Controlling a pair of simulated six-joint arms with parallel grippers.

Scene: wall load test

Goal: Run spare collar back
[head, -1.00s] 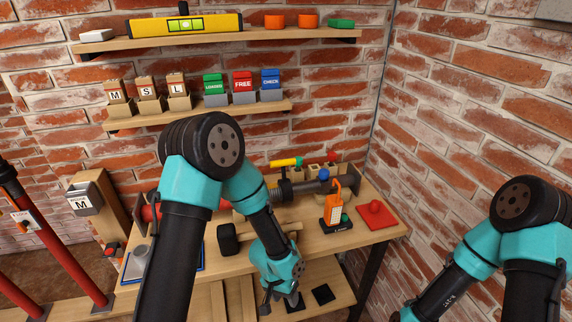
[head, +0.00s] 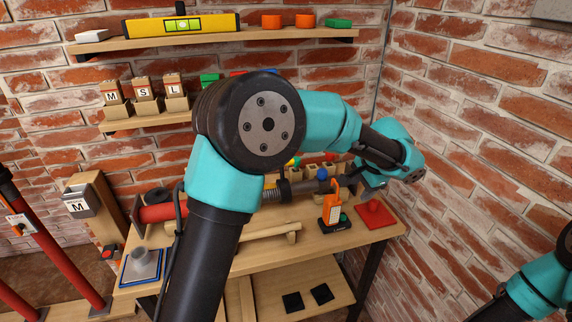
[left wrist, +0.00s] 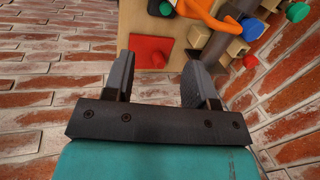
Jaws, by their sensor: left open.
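A horizontal prop lies on the bench, with a red tube (head: 165,212) at left, a threaded stretch (head: 271,194) and a dark tube (head: 309,186) at right. A dark collar (head: 284,190) sits at the thread, partly hidden by my left arm; its handle is mostly covered. My left gripper (left wrist: 159,78) is open and empty. In the head view it is at the bench's right end, above the red pad and partly hidden by its wrist. In the left wrist view the red block (left wrist: 150,51) shows beyond its fingers. My right gripper is out of view.
An orange hand-held device (head: 332,206) stands on the bench (head: 348,241) beside the red pad (head: 376,214). Brick wall (head: 470,130) rises close at right. Shelves with a yellow level (head: 183,24) and lettered bins hang behind. A blue-edged tray (head: 141,267) is at left.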

